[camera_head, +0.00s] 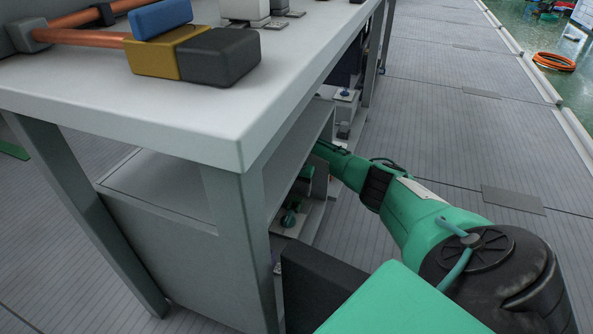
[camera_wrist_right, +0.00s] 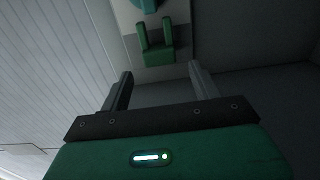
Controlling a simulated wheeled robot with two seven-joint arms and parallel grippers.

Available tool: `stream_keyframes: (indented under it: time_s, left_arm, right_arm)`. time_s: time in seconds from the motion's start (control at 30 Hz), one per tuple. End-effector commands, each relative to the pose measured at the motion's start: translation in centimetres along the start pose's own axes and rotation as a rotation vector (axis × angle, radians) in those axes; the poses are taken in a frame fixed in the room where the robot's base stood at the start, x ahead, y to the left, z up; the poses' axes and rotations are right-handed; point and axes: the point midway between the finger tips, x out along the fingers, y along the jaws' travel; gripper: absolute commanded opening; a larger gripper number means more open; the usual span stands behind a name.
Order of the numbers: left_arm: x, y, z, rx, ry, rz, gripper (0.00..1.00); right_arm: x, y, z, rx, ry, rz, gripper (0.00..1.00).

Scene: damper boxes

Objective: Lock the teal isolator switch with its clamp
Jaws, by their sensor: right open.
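In the right wrist view, a green two-pronged piece (camera_wrist_right: 158,52), which looks like the clamp, stands ahead of my right gripper (camera_wrist_right: 160,70). A teal part (camera_wrist_right: 144,5), likely the isolator switch, is cut off at the top edge beyond it, on a pale plate. My right gripper is open and empty, its fingers spread a little short of the green piece and apart from it. In the head view, a teal part (camera_head: 290,217) shows low under the bench. My right gripper's tips are mostly hidden there by the bench.
The grey bench top (camera_head: 150,115) overhangs the space my right arm reaches into, with a bench leg (camera_head: 240,240) at its corner. Blue, yellow and dark blocks (camera_head: 220,57) and a copper pipe (camera_head: 88,37) are on top.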

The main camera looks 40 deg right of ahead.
Motion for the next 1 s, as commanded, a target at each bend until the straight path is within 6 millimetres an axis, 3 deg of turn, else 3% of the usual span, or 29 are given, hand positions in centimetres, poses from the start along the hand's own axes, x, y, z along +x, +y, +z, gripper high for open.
stream_keyframes:
  time_s: [0.03, 0.3, 0.7, 1.0]
  left_arm:
    - [-0.8, 0.1, -0.3, 0.0, 0.004, -0.002, 0.35]
    - [-2.3, 0.6, -1.1, -0.001, 0.016, -0.008, 0.35]
    - [-2.4, 0.7, -1.2, -0.002, 0.019, -0.012, 0.35]
    - [-2.3, 0.7, -1.3, -0.003, 0.02, -0.011, 0.35]
  right_arm:
    - [1.2, 0.0, 0.0, 0.0, 0.0, 0.001, 0.64]
    - [4.4, 0.0, 0.0, 0.001, 0.001, 0.0, 0.64]
    - [4.9, 0.0, -0.1, 0.001, 0.0, 0.0, 0.64]
    - [5.0, 0.0, -0.1, 0.001, 0.0, 0.0, 0.07]
